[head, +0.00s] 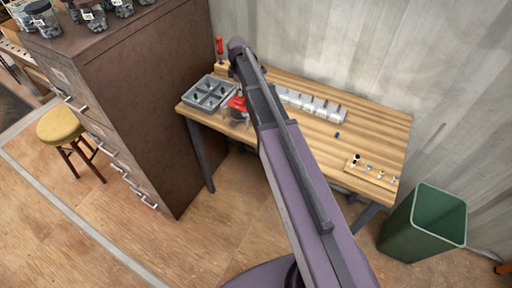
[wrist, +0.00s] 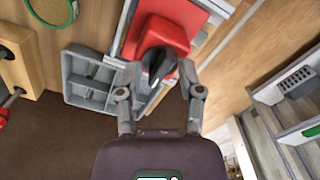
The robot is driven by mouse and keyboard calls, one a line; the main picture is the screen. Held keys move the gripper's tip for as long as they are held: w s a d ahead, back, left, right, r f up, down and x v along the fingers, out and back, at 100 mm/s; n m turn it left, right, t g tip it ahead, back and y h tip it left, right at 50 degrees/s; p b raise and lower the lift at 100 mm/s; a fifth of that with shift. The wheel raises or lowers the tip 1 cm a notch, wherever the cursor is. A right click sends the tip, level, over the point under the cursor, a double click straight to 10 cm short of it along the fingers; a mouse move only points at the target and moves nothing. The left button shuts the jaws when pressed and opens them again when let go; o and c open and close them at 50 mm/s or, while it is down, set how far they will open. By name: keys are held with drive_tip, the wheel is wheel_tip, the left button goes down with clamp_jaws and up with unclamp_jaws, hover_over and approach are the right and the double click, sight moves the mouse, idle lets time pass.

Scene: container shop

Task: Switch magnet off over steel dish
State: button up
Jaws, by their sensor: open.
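A red block with a black knob on top, which looks like the magnet (wrist: 180,38), lies between the fingers of my gripper (wrist: 156,72) in the wrist view. The fingers are apart, one on each side of the black knob (wrist: 158,62); I cannot tell if they touch it. In the head view the red magnet (head: 237,103) is at the table's left front, right of the grey tray, partly behind my arm. I cannot make out the dish in the head view.
A grey compartment tray (head: 222,83) holds small parts on the wooden table (head: 375,125). A red-handled tool (head: 219,46) stands in a wooden block behind it. Clear bins (head: 312,105) line the back. A tall brown cabinet (head: 165,90) borders the left; a green bin (head: 425,225) stands right.

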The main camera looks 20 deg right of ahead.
drive_tip(key=n, duration=1.1)
drive_tip(key=shift+n, duration=0.4)
drive_tip(key=shift+r+p, duration=0.35)
drive_tip(key=shift+p, duration=0.05)
wheel_tip(320, 180, up, 14)
drive_tip(key=f+p, duration=0.1)
drive_tip(key=p, duration=1.3)
drive_tip(key=s+m+b, duration=0.1)
drive_tip(key=s+m, duration=1.1)
drive_tip(key=m, duration=0.1)
drive_tip(key=s+f+m+b, duration=0.8)
drive_tip(key=s+m, duration=0.1)
drive_tip(key=m, duration=0.2)
wheel_tip(320, 180, down, 14)
drive_tip(key=s+m+b, duration=0.2)
drive_tip(key=s+b, duration=0.1)
drive_tip(key=b, duration=1.1)
drive_tip(key=shift+t, duration=0.3)
